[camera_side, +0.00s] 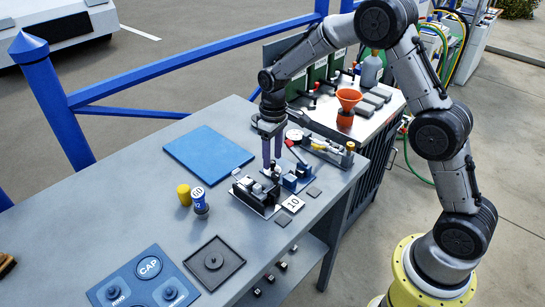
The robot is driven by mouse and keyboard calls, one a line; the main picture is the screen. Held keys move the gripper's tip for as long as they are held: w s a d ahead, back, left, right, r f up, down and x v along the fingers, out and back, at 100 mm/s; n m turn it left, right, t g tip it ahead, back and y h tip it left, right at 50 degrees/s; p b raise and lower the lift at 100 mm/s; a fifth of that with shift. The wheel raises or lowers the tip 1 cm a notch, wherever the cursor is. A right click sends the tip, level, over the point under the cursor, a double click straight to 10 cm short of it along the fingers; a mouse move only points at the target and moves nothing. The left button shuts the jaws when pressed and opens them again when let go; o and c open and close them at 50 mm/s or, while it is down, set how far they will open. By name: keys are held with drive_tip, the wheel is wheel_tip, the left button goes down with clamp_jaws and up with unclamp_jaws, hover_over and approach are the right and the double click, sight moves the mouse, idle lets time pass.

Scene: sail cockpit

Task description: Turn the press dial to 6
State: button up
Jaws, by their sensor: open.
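My gripper (271,163) points straight down, with its two purple fingers apart and nothing seen between them. It is over a small black-and-metal fixture on a light plate (258,197), and the fingertips hide part of that fixture. I cannot tell whether they touch it. A small round white dial face (294,134) stands just behind and to the right of the fingers. It may be the press dial, but its numbers and setting are too small to read.
Blue blocks (297,178) and a card marked 10 (293,204) lie close to the fixture. A blue mat (208,154), a yellow cylinder (184,194), a blue-and-white post (200,201) and a dark square tray (214,262) are left. An orange funnel (348,98) stands behind.

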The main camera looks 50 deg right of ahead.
drive_tip(key=shift+f, duration=0.45)
clamp_jaws()
idle(0.3)
drive_tip(key=m, duration=0.4)
drive_tip(key=shift+m, duration=1.8)
